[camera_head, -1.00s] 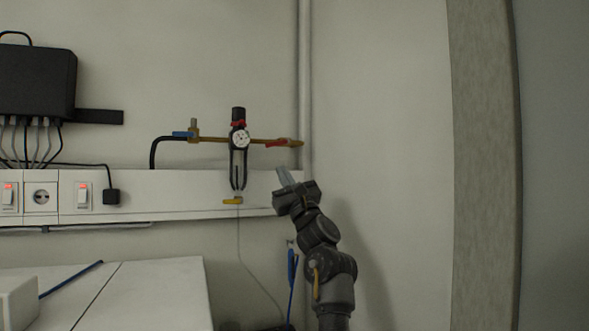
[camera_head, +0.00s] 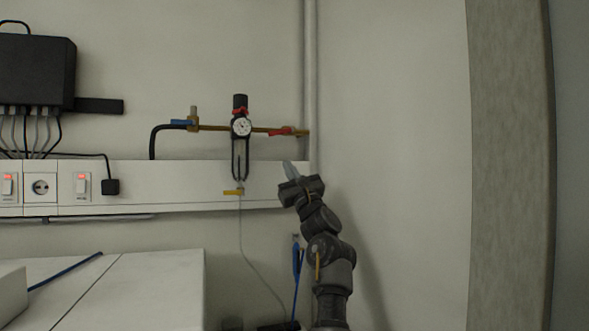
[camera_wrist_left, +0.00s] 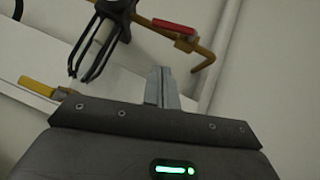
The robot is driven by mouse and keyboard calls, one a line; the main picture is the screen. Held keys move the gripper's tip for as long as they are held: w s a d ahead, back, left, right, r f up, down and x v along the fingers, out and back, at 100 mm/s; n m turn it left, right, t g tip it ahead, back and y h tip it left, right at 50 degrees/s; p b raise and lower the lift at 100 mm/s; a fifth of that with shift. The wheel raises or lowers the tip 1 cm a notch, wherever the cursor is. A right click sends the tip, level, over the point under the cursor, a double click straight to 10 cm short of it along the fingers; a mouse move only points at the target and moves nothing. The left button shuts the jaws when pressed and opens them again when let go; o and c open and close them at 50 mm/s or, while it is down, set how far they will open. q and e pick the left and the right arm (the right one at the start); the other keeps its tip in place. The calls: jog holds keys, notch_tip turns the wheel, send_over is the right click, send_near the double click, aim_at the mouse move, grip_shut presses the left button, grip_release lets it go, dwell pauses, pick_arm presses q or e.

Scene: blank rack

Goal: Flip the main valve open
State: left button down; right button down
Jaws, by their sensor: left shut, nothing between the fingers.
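The brass pipe assembly on the wall carries a red-handled valve (camera_head: 281,132) at its right end, close to the vertical wall pipe. The red handle lies along the brass pipe; it also shows in the left wrist view (camera_wrist_left: 174,27). A blue-handled valve (camera_head: 181,122) is at the left end. A yellow-handled valve (camera_head: 233,192) hangs below the regulator with its gauge (camera_head: 241,127). My left gripper (camera_head: 290,170) is shut and empty, below the red handle and apart from it. Its fingers (camera_wrist_left: 162,88) point up toward the wall. My right gripper is not in view.
A white trunking (camera_head: 140,183) with sockets and switches runs along the wall beneath the pipe. The vertical pipe (camera_head: 310,80) stands right of the valve. A white cabinet top (camera_head: 150,280) is at lower left. The wall to the right is bare.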

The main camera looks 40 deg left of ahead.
aim_at(281, 132)
pick_arm(q)
jog(key=a+r+p, duration=0.3)
jog(key=r+p, duration=0.2)
jog(key=r, duration=0.2)
jog(key=shift+w+a, duration=0.15)
jog(key=shift+a, duration=0.05)
jog(key=shift+w+a+f, duration=0.1)
